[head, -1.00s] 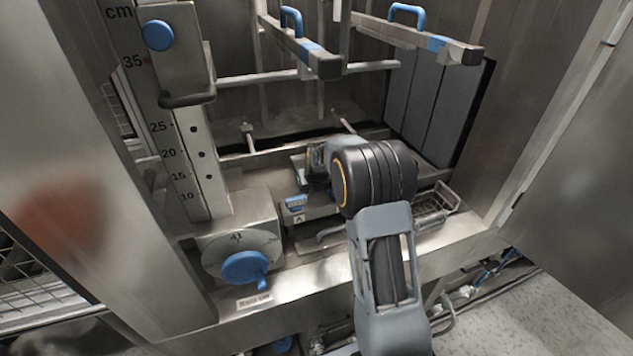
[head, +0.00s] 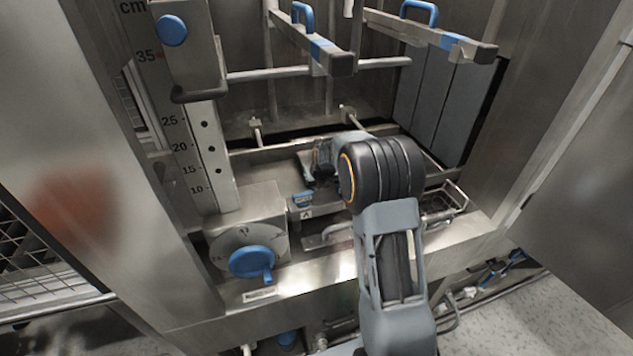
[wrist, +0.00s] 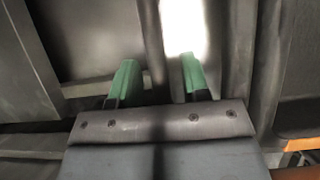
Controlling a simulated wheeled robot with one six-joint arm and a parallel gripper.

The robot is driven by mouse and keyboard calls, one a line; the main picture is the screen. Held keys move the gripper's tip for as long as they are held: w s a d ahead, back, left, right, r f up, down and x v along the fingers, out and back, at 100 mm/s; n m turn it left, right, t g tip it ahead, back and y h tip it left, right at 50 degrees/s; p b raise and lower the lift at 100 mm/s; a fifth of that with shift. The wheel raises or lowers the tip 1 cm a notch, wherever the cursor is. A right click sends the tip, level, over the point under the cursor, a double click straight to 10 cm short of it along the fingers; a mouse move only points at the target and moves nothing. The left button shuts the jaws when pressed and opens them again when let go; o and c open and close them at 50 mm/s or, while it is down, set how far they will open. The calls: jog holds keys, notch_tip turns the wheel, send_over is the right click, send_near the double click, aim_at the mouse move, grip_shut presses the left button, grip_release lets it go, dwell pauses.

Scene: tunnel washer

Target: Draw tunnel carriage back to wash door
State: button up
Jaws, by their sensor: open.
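The washer's open bay (head: 300,115) fills the middle of the head view. A low metal block with a blue tab (head: 302,199) lies inside near the front sill; I cannot tell whether it is part of the carriage. My gripper (head: 311,172) is low in the bay, just behind that block, partly hidden by my wrist. In the wrist view my gripper (wrist: 158,76) shows two green fingertips, apart, with nothing visible between them. A metal bar and a bright strip lie beyond them. No clear contact shows.
Two rails with blue handles, the left rail (head: 318,48) and the right rail (head: 440,36), overhang the bay. A vertical centimetre scale (head: 205,150) and a blue knob (head: 252,262) stand at left. A wire basket (head: 445,207) sits at right. An open door panel (head: 585,170) stands far right.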

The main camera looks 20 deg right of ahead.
jog(key=shift+p+v, duration=1.6)
jog(key=shift+v, duration=1.25)
